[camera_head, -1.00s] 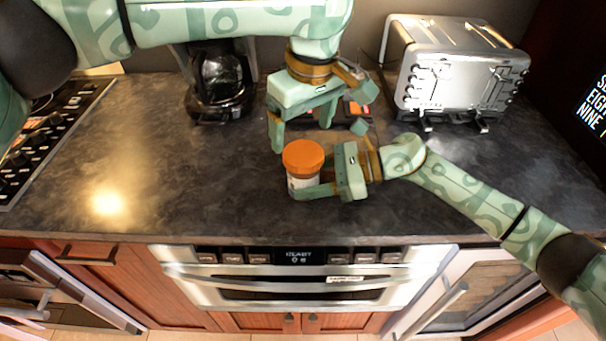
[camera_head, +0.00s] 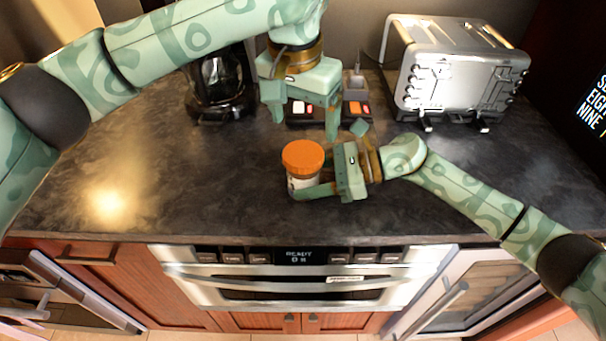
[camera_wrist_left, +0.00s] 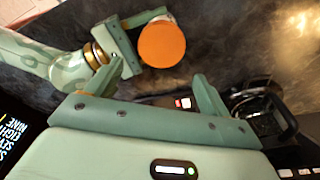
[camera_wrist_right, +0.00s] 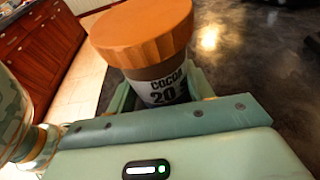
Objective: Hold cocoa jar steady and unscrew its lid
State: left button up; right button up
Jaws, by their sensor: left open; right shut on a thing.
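The cocoa jar (camera_head: 302,183) stands upright on the counter in the head view, with its orange lid (camera_head: 303,155) on top. My right gripper (camera_head: 318,188) is shut around the jar's body below the lid. The right wrist view shows the jar's "COCOA" label (camera_wrist_right: 167,84) between the fingers and the ribbed lid (camera_wrist_right: 143,32) above it. My left gripper (camera_head: 302,122) is open and empty, above and behind the jar, its fingers pointing down. In the left wrist view the lid (camera_wrist_left: 162,44) lies beyond the fingers, apart from them.
A silver toaster (camera_head: 455,75) stands at the back right. A coffee maker (camera_head: 220,85) stands at the back left. A dark tray with coloured packets (camera_head: 358,108) lies behind my left gripper. The counter's left middle (camera_head: 175,160) is clear.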

aim_at(302, 152)
pick_arm(q)
jog(key=shift+f, duration=3.55)
jog(key=c, duration=1)
jog(key=n, duration=0.6)
jog(key=shift+r+y, duration=0.1)
jog(key=shift+y, duration=0.3)
jog(key=n, duration=0.3)
jog(key=shift+n+y, duration=0.3)
jog(key=shift+c, duration=0.2)
jog(key=n, duration=0.4)
jog(key=shift+y, duration=0.3)
